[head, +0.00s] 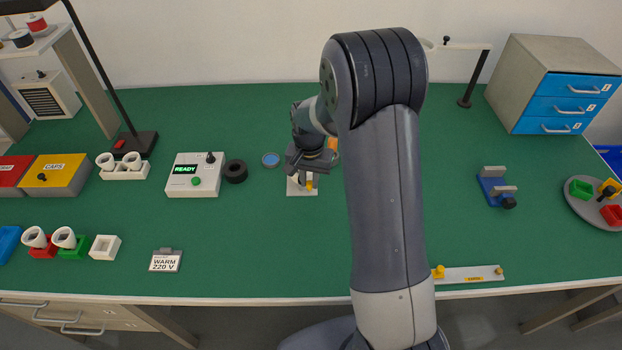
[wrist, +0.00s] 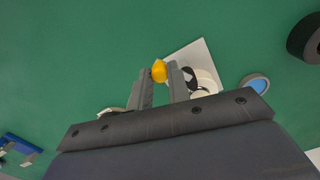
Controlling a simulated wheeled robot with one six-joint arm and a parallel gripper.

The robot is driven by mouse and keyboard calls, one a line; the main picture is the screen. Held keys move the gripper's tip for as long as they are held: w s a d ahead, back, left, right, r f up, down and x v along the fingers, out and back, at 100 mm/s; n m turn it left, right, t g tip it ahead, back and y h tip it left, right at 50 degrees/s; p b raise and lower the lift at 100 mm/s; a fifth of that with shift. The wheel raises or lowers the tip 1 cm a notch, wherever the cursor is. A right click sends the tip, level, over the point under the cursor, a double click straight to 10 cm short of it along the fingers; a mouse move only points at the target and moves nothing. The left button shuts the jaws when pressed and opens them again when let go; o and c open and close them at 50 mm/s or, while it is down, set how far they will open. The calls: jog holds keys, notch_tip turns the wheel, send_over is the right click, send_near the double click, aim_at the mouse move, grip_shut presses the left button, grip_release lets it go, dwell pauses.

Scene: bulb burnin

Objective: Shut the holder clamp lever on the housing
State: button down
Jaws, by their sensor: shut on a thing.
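The yellow knob (wrist: 159,70) of the clamp lever shows between my fingertips in the wrist view; a small yellow part (head: 309,182) also shows below the gripper in the head view. My gripper (wrist: 160,78) is shut on the knob. The holder's pale square base plate (wrist: 196,52) lies under and to the right of the fingers; its near edge shows in the head view (head: 301,192). A white round part with a dark piece, apparently the housing (wrist: 207,81), stands on the plate, partly hidden by the right finger. The lever's arm and exact angle are hidden.
A black ring (head: 235,171) and a blue disc (head: 270,159) lie left of the holder. A READY box (head: 194,175) stands beyond the ring. A blue fixture (head: 495,190) is at the right. The green bench in front of the holder is clear.

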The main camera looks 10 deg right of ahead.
dwell(0.5)
jog(key=c, duration=1.3)
grip_release()
notch_tip(320, 180, up, 11)
jog(key=shift+f+b, duration=0.1)
jog(key=shift+b, duration=0.4)
jog(key=shift+f, duration=0.1)
notch_tip(320, 180, down, 11)
jog(key=shift+r+p, duration=0.1)
jog(key=shift+p, duration=0.45)
jog(key=shift+r, duration=0.1)
